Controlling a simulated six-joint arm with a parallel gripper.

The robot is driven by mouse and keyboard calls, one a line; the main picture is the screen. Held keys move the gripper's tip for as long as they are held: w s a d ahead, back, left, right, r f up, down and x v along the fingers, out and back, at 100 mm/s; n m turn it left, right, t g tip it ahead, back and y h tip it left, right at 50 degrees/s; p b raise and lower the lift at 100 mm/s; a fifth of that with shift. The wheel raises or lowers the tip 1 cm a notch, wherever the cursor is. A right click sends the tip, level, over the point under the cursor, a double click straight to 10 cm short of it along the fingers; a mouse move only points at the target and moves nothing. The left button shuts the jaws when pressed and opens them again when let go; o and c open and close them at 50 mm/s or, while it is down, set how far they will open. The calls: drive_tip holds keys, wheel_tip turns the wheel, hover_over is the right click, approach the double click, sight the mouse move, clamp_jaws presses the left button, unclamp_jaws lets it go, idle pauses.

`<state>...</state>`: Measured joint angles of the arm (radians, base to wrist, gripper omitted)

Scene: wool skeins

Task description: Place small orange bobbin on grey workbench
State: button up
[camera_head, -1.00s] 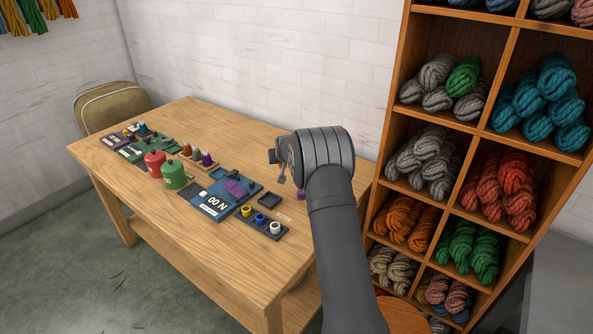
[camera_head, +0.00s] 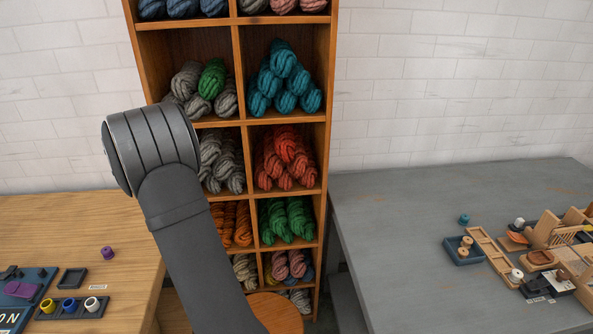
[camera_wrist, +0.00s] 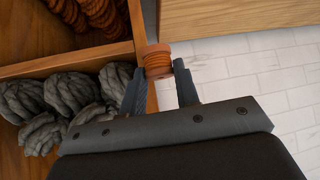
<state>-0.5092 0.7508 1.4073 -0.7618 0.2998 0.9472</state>
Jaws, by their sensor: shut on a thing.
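My gripper (camera_wrist: 158,82) is shut on the small orange bobbin (camera_wrist: 157,62) in the wrist view, with the bobbin between the fingertips. In the head view my arm hides the gripper and the bobbin. The grey workbench (camera_head: 400,240) stands at the right in the head view. Its left and middle top is bare.
A wooden shelf (camera_head: 328,130) full of wool skeins stands between the grey workbench and a wooden table (camera_head: 130,225) at the left. A blue tray with bobbins (camera_head: 451,257), a teal bobbin (camera_head: 464,219) and wooden trays (camera_head: 492,255) occupy the workbench's right part.

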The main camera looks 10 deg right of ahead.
drive_tip(key=s+d+r+m+h, duration=0.1)
drive_tip(key=s+d+m+h, duration=0.2)
drive_tip(key=d, duration=1.3)
drive_tip(key=s+d+m+h, duration=0.1)
drive_tip(key=s+d+m, duration=0.3)
drive_tip(key=d, duration=1.1)
drive_tip(key=w+d+m+g+h, duration=0.1)
drive_tip(key=w+d+m+h, duration=0.1)
drive_tip(key=d, duration=1.8)
drive_tip(key=w+d+m+g+h, duration=0.2)
drive_tip(key=d+m, duration=0.1)
drive_tip(key=d, duration=1.8)
drive_tip(key=s+d+f+m+g+h, duration=0.1)
drive_tip(key=s+d, duration=0.6)
drive_tip(key=d, duration=0.5)
drive_tip(key=s+d+f+m, duration=0.2)
drive_tip(key=s+d, duration=0.6)
drive_tip(key=d, duration=0.5)
drive_tip(key=s+d+f+m+g+h, duration=0.1)
drive_tip(key=s+d, duration=0.6)
drive_tip(key=d, duration=0.5)
approach(495, 231)
drive_tip(key=d, duration=0.1)
drive_tip(key=w+d, duration=0.1)
drive_tip(key=d+r, duration=0.1)
drive_tip(key=shift+w+r, duration=0.1)
drive_tip(key=shift+w, duration=0.2)
drive_tip(key=shift+f, duration=2)
drive_tip(key=shift+f, duration=0.2)
